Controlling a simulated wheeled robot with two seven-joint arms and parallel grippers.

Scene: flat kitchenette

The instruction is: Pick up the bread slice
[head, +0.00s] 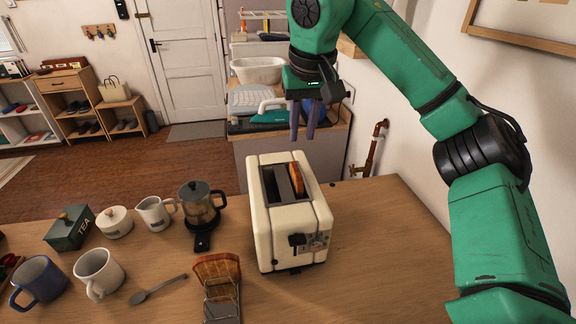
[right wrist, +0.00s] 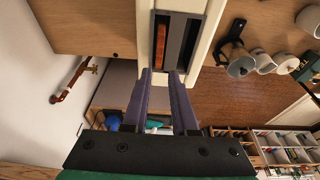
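A cream toaster (head: 288,225) stands upright on the wooden counter. A browned bread slice (head: 297,180) sits in its right-hand slot with its top edge showing; the other slot looks empty. The slice also shows as an orange strip in the right wrist view (right wrist: 161,38). More bread (head: 217,267) stands in a wire rack near the counter's front edge. My right gripper (head: 302,136) is above the toaster's far end, fingers pointing down, apart, with nothing between them. In the right wrist view its fingertips (right wrist: 160,74) are close to the slot's end in the picture. My left gripper is out of view.
Left of the toaster stand a glass coffee pot (head: 201,207), a white jug (head: 155,213), a sugar pot (head: 114,222), a green tea box (head: 73,228) and two mugs. A spoon (head: 157,289) lies near the rack. The counter right of the toaster is clear up to the wall.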

